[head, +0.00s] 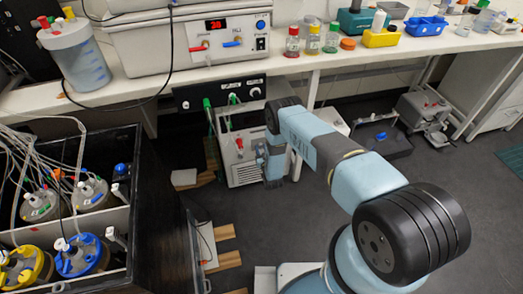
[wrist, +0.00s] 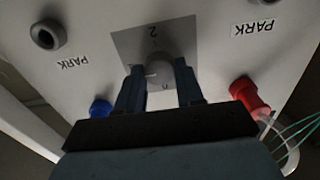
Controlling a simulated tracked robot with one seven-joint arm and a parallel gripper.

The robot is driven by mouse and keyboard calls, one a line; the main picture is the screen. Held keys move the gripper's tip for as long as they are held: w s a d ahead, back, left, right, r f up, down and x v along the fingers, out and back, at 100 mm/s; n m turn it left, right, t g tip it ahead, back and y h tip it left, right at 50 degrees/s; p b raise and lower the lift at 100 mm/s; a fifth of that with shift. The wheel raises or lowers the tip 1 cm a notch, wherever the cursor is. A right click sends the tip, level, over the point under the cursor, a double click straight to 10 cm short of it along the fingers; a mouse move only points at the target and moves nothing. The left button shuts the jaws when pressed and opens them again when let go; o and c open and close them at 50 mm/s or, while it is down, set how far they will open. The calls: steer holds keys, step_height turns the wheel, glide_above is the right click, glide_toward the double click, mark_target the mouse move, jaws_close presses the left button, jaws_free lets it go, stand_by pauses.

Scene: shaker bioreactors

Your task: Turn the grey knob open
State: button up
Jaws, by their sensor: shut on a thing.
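The grey knob (wrist: 157,70) sits on a darker grey square plate (wrist: 125,42) on a pale panel in the wrist view. My gripper (wrist: 160,77) has one finger on each side of the knob and is shut on it. The plate carries a "2" on the far side of the knob and a small mark on the near side. A small light mark shows at the knob's left; its exact direction is hard to tell. In the head view my gripper (head: 273,163) is at the white unit (head: 240,146) under the bench, and my arm hides the knob.
A blue connector (wrist: 100,107) and a red connector (wrist: 250,97) with a clear tube flank my fingers. A dark port (wrist: 47,35) is by a PARK label. A black crate of vessels (head: 110,225) stands left; boards lie on the floor.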

steer(key=shift+d+m, duration=0.1)
steer(key=shift+m, duration=0.3)
steer(key=m, duration=0.3)
steer(key=shift+w+d+m, duration=0.1)
steer(key=shift+m, duration=0.3)
steer(key=m, duration=0.4)
steer(key=shift+d+m, duration=0.1)
steer(key=shift+m, duration=0.2)
steer(key=m, duration=0.5)
steer(key=shift+d+f, duration=0.1)
steer(key=shift+f, duration=0.05)
steer(key=shift+m, duration=1.9)
steer(key=shift+f, duration=0.1)
steer(key=o, duration=0.8)
steer(key=shift+o, duration=1.2)
